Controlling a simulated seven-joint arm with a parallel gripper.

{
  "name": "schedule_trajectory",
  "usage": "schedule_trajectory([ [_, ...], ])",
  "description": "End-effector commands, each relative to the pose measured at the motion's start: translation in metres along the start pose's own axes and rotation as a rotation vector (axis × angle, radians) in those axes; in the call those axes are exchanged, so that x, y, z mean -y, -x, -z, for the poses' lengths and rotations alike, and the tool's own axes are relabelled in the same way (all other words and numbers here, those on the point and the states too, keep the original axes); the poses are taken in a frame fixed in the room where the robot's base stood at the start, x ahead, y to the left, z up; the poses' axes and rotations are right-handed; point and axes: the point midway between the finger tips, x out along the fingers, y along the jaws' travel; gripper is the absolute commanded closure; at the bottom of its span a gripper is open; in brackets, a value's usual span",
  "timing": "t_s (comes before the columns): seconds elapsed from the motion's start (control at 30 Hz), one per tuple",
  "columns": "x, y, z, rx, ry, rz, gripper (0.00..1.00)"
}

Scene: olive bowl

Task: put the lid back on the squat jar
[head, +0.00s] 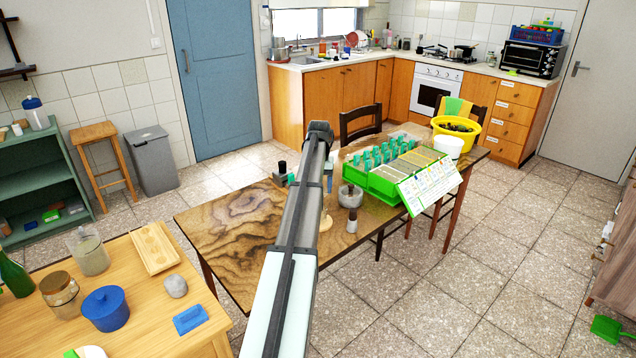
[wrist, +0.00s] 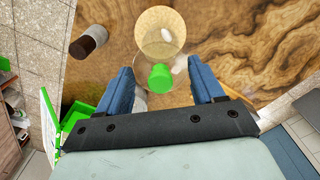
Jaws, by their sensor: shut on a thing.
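In the wrist view, a small green piece (wrist: 160,78), which looks like the lid or its knob, sits between the two blue fingers of my gripper (wrist: 161,80). Its contact with the fingertips is not clear. A clear, round, tan-tinted vessel (wrist: 160,30), perhaps the squat jar, shows just above it on the wooden table. In the head view, my arm hides most of my gripper (head: 329,180) and what it holds. A low grey jar (head: 350,199) with something dark at its top stands to the right of my gripper.
A brown-and-white bottle (wrist: 88,42) stands by the table edge, left of the clear vessel. A green rack (head: 375,187) with a tilted chart (head: 430,184) is to the right. The left of the dark wood table (head: 225,235) is mostly clear.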

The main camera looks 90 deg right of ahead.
Motion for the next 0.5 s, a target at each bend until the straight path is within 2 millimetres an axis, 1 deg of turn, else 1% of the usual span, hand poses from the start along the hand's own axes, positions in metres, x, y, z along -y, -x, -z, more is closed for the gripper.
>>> schedule_trajectory([
  [0.27, 0.0, -0.009, 0.0, 0.001, -0.004, 0.0, 0.62],
  [0.5, 0.0, -0.026, 0.0, 0.0, -0.003, 0.0, 0.62],
])
